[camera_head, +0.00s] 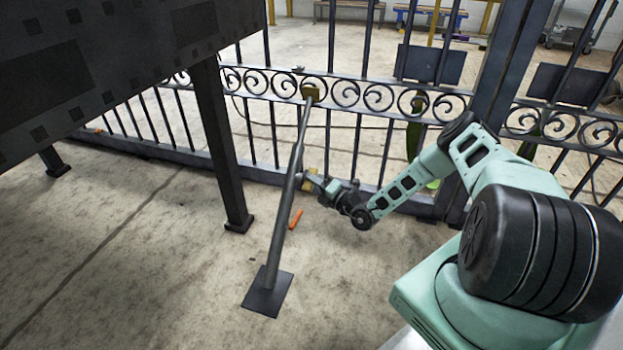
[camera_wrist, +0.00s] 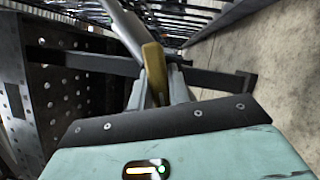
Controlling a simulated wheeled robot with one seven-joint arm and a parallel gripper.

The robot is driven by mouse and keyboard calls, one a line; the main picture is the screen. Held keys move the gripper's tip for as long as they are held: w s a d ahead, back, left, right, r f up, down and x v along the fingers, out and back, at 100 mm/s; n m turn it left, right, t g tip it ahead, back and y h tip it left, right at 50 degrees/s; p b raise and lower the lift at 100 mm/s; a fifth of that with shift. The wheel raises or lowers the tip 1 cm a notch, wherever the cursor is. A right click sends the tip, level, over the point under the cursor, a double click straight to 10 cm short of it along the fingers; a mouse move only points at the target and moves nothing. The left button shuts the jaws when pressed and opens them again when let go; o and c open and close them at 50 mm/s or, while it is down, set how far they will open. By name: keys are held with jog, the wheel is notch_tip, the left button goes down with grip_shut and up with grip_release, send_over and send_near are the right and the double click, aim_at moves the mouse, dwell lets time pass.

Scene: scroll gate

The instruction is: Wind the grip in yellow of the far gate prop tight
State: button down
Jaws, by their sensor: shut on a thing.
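My gripper (camera_head: 314,183) is at this grip, on the right side of the tube. In the wrist view the yellow grip (camera_wrist: 154,70) stands between my fingers, which are shut on it, with the grey tube (camera_wrist: 122,28) just beyond. The fingertips are partly hidden by the grip.
The black scroll gate (camera_head: 345,92) runs behind the prop. A dark perforated bench or table (camera_head: 110,60) with black legs (camera_head: 218,150) stands at the left. An orange object (camera_head: 295,219) lies on the floor near the prop. The floor in front is clear.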

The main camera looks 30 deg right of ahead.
jog(key=n+y, duration=0.1)
jog(key=n, duration=0.3)
jog(key=shift+f+t, duration=0.1)
jog(key=shift+t, duration=0.3)
jog(key=n+y, duration=0.1)
jog(key=n, duration=0.2)
jog(key=n+y, duration=0.2)
jog(key=n, duration=0.1)
jog(key=shift+f, duration=0.1)
jog(key=n+y, duration=0.1)
jog(key=n, duration=0.1)
jog(key=n+g+y+b, duration=0.1)
jog(key=n, duration=0.2)
jog(key=shift+y, duration=0.4)
jog(key=shift+n+g+y+b, duration=0.3)
jog(key=shift+n+g+y, duration=0.15)
jog(key=shift+n, duration=1.05)
jog(key=shift+n+g+y+b, duration=0.35)
jog(key=shift+n+y, duration=0.2)
jog(key=shift+n, duration=1.25)
jog(key=c, duration=1.3)
grip_release()
jog(key=shift+s+d, duration=0.1)
